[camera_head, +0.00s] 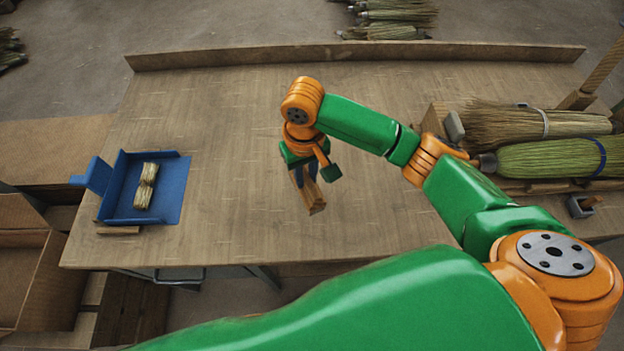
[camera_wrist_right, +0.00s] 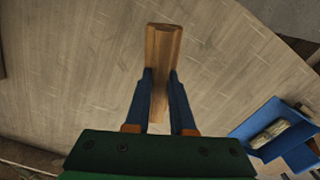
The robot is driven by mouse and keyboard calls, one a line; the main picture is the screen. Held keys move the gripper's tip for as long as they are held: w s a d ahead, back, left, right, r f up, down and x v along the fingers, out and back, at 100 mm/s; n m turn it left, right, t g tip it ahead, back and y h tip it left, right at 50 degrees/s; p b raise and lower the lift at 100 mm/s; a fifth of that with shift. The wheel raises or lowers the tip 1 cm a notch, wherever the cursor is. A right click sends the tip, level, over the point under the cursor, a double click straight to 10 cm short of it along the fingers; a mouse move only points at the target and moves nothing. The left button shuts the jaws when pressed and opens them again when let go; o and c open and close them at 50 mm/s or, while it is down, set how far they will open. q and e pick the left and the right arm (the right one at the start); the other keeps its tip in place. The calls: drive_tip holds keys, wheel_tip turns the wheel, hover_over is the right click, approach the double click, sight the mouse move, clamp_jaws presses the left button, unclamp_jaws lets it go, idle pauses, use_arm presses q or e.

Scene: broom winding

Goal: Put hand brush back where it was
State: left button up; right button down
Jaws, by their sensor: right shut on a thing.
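My right gripper (camera_head: 306,182) is over the middle of the table, pointing down. Its two blue fingers (camera_wrist_right: 160,100) are shut on a brown wooden bar, which I take to be the hand brush (camera_head: 313,200). In the right wrist view the hand brush (camera_wrist_right: 162,45) sits between the fingers and sticks out past their tips. No bristles show, and I cannot tell whether its underside touches the table. A blue dustpan (camera_head: 172,208) lies at the left of the table with a small tied straw bundle (camera_head: 145,186) in it. My left gripper is not in view.
Large straw bundles (camera_head: 540,158) lie in a wooden rack at the right. A small wooden strip (camera_head: 118,230) lies by the dustpan at the table's front left edge. A raised board (camera_head: 350,52) runs along the back edge. The tabletop (camera_head: 235,150) between dustpan and gripper is clear.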

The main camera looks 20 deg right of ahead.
drive_tip(key=f, duration=0.1)
drive_tip(key=w+d+f, duration=0.1)
drive_tip(key=f, duration=0.3)
drive_tip(key=shift+w+d+p, duration=0.25)
drive_tip(key=shift+d+p, duration=0.05)
drive_tip(key=shift+f, duration=0.35)
drive_tip(key=c, duration=0.8)
unclamp_jaws()
drive_tip(key=shift+f, duration=0.1)
drive_tip(key=shift+o, duration=0.2)
wheel_tip(320, 180, up, 12)
drive_tip(key=shift+r+b, duration=0.2)
drive_tip(key=shift+b, duration=0.15)
drive_tip(key=shift+f, duration=0.1)
